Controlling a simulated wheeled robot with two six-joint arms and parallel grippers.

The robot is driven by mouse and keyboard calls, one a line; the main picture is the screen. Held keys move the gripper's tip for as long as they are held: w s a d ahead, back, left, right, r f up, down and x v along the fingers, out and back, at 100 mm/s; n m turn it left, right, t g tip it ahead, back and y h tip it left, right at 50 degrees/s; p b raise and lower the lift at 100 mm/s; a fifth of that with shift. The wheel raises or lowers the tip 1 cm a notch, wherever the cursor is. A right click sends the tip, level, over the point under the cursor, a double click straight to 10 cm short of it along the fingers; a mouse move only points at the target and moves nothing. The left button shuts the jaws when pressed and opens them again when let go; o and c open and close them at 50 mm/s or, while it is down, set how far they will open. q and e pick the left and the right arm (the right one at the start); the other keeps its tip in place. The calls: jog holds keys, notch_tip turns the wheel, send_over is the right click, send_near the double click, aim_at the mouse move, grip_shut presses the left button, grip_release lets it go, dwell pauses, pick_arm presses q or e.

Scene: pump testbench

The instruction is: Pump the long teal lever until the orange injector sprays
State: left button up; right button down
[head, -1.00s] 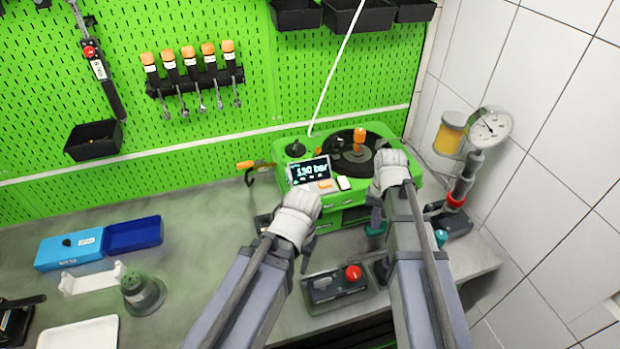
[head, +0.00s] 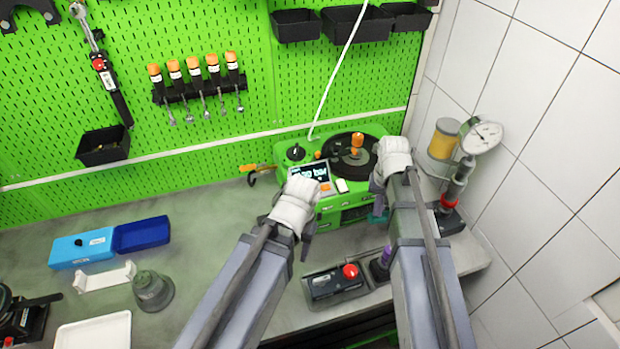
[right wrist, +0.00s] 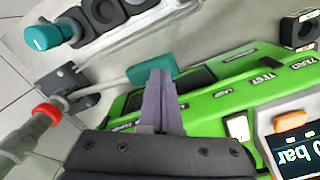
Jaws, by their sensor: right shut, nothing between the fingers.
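The orange injector (head: 357,142) stands over a round black dish on the green test bench (head: 345,214); no spray shows around it. The long teal lever (head: 377,217) is mostly hidden behind my right arm in the head view. In the right wrist view its teal grip (right wrist: 152,74) lies just beyond my right gripper (right wrist: 161,78), on a thin rod from the pump. The right gripper's fingers are shut and empty, by the grip; I cannot tell whether they touch it. My left gripper (head: 308,242) hangs before the bench; its fingertips are unclear.
A display (head: 309,172) on the bench shows a bar reading, partly covered by my left arm. A pressure gauge (head: 486,133) stands at the right by the tiled wall. A box with a red button (head: 350,271) sits in front.

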aim_at(373, 220)
jog(key=shift+f, duration=0.2)
jog(key=shift+s+a+f+b, duration=0.1)
jog(key=shift+a+f+b, duration=0.1)
jog(key=shift+f+b, duration=1.2)
jog(key=shift+a+f+b, duration=0.15)
jog(key=shift+f+b, duration=1.05)
jog(key=shift+b, duration=0.25)
jog(key=r+p, duration=0.5)
jog(key=p, duration=0.1)
jog(key=shift+d+r, duration=0.35)
jog(key=shift+r, duration=0.05)
notch_tip(373, 220, up, 6)
jog(key=p, duration=0.6)
jog(key=shift+f, duration=0.1)
